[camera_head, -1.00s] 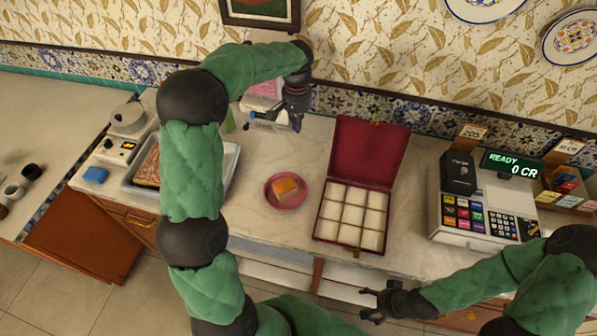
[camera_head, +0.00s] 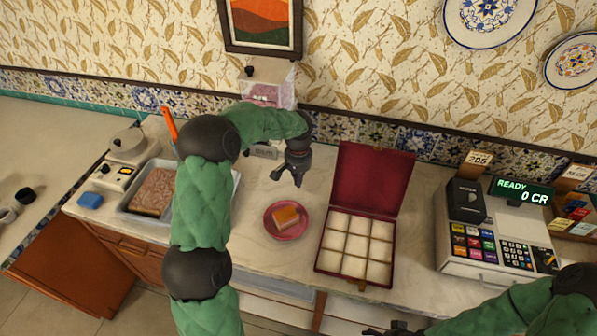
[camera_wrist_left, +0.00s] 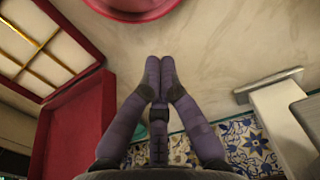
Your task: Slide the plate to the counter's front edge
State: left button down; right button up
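A round red plate (camera_head: 290,236) sits on the pale marble counter (camera_head: 250,255), holding an orange-topped square piece (camera_head: 286,215). It is set back from the counter's front edge. Its rim also shows at the top of the left wrist view (camera_wrist_left: 150,14). My right gripper (camera_head: 392,329) is mostly cut off at the bottom edge.
An open red box (camera_head: 372,180) with pale compartments stands close right of the plate. A tray with a brown slab (camera_head: 153,192) is at left. A cash register (camera_head: 497,240) stands at right. Bare counter lies in front of the plate.

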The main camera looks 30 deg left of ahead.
aim_at(288, 217)
pick_arm(q)
notch_tip(288, 217, down, 9)
jog(key=shift+f+b, duration=0.1)
jog(key=shift+b, duration=0.6)
jog(key=s, duration=0.3)
jog(key=s+d, duration=0.1)
jog(key=s, duration=0.6)
jog(key=shift+s+d+b, duration=0.1)
jog(key=shift+d+b, duration=0.2)
jog(key=shift+d, duration=0.05)
